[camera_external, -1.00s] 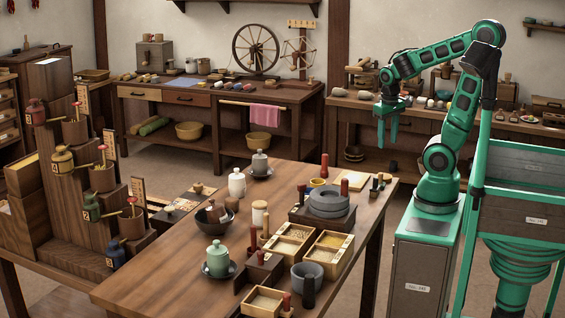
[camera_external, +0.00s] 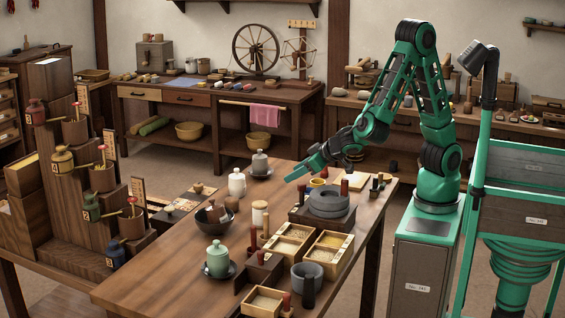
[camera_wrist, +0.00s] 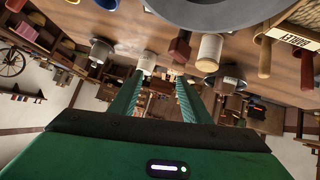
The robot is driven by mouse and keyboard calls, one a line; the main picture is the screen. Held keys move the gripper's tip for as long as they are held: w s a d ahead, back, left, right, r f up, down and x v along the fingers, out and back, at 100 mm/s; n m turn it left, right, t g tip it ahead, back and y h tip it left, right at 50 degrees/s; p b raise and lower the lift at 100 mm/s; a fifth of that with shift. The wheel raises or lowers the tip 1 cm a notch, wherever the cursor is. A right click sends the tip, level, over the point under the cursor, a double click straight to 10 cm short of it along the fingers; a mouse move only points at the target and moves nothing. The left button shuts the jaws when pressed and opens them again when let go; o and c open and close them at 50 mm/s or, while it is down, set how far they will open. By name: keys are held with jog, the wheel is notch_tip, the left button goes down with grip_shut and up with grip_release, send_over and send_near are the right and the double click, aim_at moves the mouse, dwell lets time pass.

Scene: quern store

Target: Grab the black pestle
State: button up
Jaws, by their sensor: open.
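A black upright pestle-like piece (camera_external: 308,291) stands on the front part of the table, against the grey stone mortar (camera_external: 297,275), in the external view. I take it for the black pestle; its lower end is hard to make out. I cannot pick it out in the wrist view. My gripper (camera_external: 300,173) is open and empty above the far part of the table, left of the quern and well away from the black piece. In the wrist view its green fingers (camera_wrist: 160,76) stand apart, with nothing between them but the room and table beyond.
A grey quern (camera_external: 328,203) sits right of centre. Open wooden boxes (camera_external: 333,268), red-handled pieces (camera_external: 253,237), a dark bowl (camera_external: 217,228), a green lidded jar (camera_external: 217,259) and a white jar (camera_external: 237,182) crowd the table. Its front left (camera_external: 150,285) is clear.

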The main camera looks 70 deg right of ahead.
jog(key=s+a+f+n+y, duration=0.1)
jog(key=s+a+y, duration=0.1)
jog(key=a, duration=0.5)
jog(key=s+a+n+t+y, duration=0.1)
jog(key=s+a, duration=0.3)
jog(key=a, duration=0.3)
jog(key=s+a+f+n+t+y, duration=0.1)
jog(key=s+a+n+y, duration=0.1)
jog(key=a, duration=0.5)
jog(key=shift+s+a+f+y, duration=0.1)
jog(key=shift+s+f+y, duration=0.25)
jog(key=shift+s, duration=0.1)
jog(key=s+a+f+n+y, duration=0.2)
jog(key=s+a+y, duration=0.2)
jog(key=s+a, duration=0.5)
jog(key=n+g+y, duration=0.2)
jog(key=n+y, duration=0.1)
send_near(309, 279)
jog(key=shift+w+d+f+x, duration=0.1)
jog(key=shift+d+f+x, duration=0.05)
jog(key=shift+x, duration=1.5)
jog(key=shift+w+d+f+x, duration=0.1)
jog(key=shift+d+f+x, duration=0.1)
jog(key=shift+x, duration=1.45)
jog(key=shift+w+d+f+x, duration=0.1)
jog(key=shift+d+x, duration=0.05)
jog(key=shift+x, duration=1.5)
grip_shut()
